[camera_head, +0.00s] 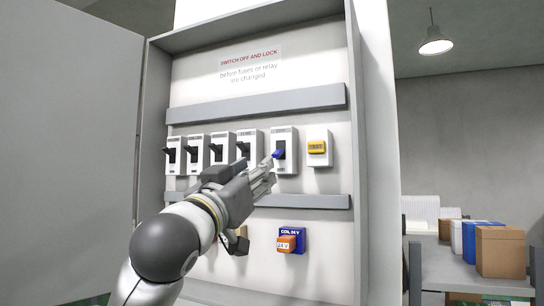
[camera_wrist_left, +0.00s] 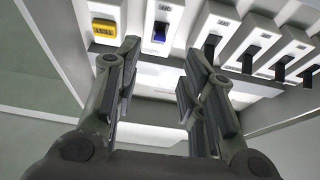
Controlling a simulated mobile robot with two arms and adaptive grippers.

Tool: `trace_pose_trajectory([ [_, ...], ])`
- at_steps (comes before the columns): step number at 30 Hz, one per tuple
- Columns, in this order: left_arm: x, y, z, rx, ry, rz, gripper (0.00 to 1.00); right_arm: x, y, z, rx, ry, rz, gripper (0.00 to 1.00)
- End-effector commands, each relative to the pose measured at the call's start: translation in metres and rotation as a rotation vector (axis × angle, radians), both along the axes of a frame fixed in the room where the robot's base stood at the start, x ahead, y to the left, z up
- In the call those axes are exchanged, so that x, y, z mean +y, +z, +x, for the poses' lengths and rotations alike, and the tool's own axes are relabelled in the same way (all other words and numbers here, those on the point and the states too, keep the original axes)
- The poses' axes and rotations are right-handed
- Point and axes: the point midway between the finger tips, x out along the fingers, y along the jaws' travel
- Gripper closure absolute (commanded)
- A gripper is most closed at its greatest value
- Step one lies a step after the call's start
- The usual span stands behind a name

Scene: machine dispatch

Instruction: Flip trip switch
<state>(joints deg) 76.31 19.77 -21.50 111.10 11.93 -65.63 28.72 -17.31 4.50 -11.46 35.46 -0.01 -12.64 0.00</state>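The switch with the blue lever (camera_head: 277,154) sits in a row of breakers inside the open cabinet. It also shows in the left wrist view (camera_wrist_left: 159,31), beyond the gap between my fingers. My left gripper (camera_head: 268,172) reaches up from the lower left to just in front of this switch. In the left wrist view, my left gripper (camera_wrist_left: 163,62) has its fingers spread apart with nothing between them. Whether a finger touches the blue lever cannot be told. My right gripper is in neither view.
Several black-lever breakers (camera_head: 194,153) stand left of the blue one. A yellow switch (camera_head: 317,147) stands to its right. An orange relay (camera_head: 287,243) sits below. The cabinet door (camera_head: 70,150) is open at left. A table with boxes (camera_head: 499,251) stands at right.

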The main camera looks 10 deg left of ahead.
Motion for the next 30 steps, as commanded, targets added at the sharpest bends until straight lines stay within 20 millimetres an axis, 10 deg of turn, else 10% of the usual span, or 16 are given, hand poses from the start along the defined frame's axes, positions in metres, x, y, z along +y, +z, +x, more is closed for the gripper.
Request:
trace_pose_trajectory([
  [15, -0.015, 0.035, 0.077, 0.004, 0.001, 0.0, 0.62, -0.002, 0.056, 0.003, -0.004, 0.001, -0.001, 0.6],
  [30, -0.017, 0.035, 0.086, 0.001, 0.0, 0.0, 0.69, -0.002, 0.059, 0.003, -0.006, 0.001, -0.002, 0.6],
])
